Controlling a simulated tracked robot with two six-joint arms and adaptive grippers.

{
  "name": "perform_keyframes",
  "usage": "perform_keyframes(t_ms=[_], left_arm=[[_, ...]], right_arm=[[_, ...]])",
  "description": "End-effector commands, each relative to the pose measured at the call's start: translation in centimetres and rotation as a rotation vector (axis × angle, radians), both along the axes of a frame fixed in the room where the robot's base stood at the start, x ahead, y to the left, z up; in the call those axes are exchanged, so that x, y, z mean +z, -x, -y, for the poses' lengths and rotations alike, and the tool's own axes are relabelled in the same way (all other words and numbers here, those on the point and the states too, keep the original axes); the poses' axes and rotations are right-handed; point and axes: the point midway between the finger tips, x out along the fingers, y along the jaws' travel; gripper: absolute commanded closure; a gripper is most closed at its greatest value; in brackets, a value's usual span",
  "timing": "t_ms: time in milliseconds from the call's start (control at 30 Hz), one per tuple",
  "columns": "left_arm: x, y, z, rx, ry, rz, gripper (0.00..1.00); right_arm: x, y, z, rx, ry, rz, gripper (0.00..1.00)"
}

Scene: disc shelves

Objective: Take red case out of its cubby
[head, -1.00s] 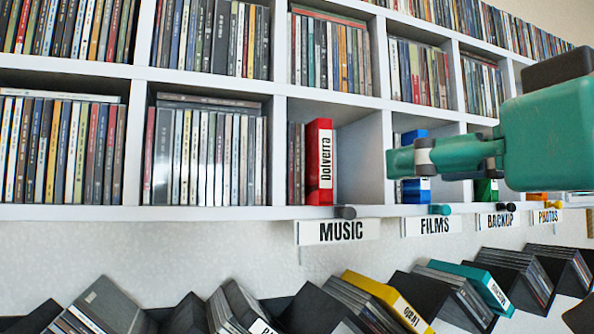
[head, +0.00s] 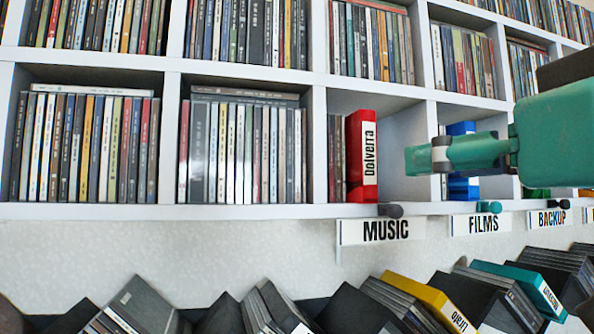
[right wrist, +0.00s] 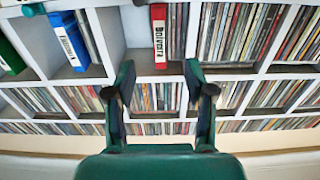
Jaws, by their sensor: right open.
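The red case (head: 362,158), with a white spine label reading "Dolverra", stands upright in the cubby above the MUSIC sign (head: 380,230). It is at the right end of a few dark discs, with bare cubby space on its right. My right gripper (head: 428,158) is in front of the shelf, to the right of the red case and apart from it. In the right wrist view its two fingers (right wrist: 157,82) are spread and empty, with the red case (right wrist: 159,35) lying beyond the gap between them. My left gripper is in neither view.
A blue case (head: 461,188) stands in the neighbouring FILMS cubby (head: 483,223), partly behind my right arm. Several small knobs (head: 391,210) sit along the shelf's front edge. Tilted bins of cases, one yellow (head: 430,300) and one teal (head: 520,286), are below.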

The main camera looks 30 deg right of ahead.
Motion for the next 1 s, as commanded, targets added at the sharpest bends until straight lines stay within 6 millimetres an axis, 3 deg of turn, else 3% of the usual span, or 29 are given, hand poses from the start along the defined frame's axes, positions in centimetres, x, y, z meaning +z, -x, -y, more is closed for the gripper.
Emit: perform_keyframes(t_ms=[1000], left_arm=[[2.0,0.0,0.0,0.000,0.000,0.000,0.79]], right_arm=[[-0.1,-12.0,4.2,-0.008,-0.003,-0.003,0.46]])
